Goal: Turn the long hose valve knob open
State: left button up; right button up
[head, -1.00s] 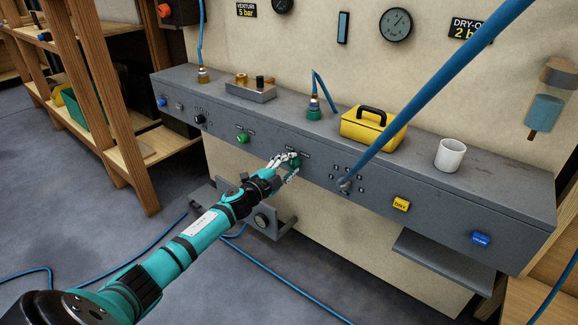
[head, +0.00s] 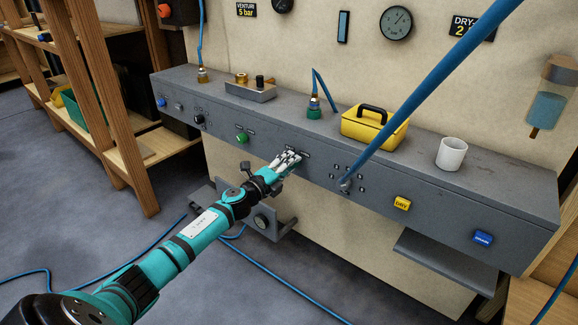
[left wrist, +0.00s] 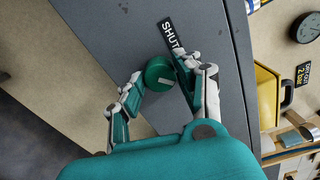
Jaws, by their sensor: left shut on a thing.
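A round green knob (left wrist: 158,76) with a pale pointer line sits on the grey panel front in the left wrist view. A black label (left wrist: 171,36) reading SHUT is beside it. My left gripper (head: 288,159) is shut on this knob, one finger on each side. In the head view its fingers hide the knob. Another green knob (head: 242,138) is further left on the panel. My right gripper is not in view.
The grey console (head: 430,185) also carries a selector (head: 346,184), a yellow button (head: 401,204) and a blue button (head: 482,237). A yellow box (head: 375,132) and a white mug (head: 451,154) stand on top. A thick blue hose (head: 430,90) crosses in front.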

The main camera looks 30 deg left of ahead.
pick_arm(q)
jog(key=shift+f, duration=0.1)
dwell(0.3)
jog(key=o, duration=1.1)
jog(key=shift+o, duration=0.2)
jog(key=s, duration=1.2)
jog(key=shift+a, duration=0.45)
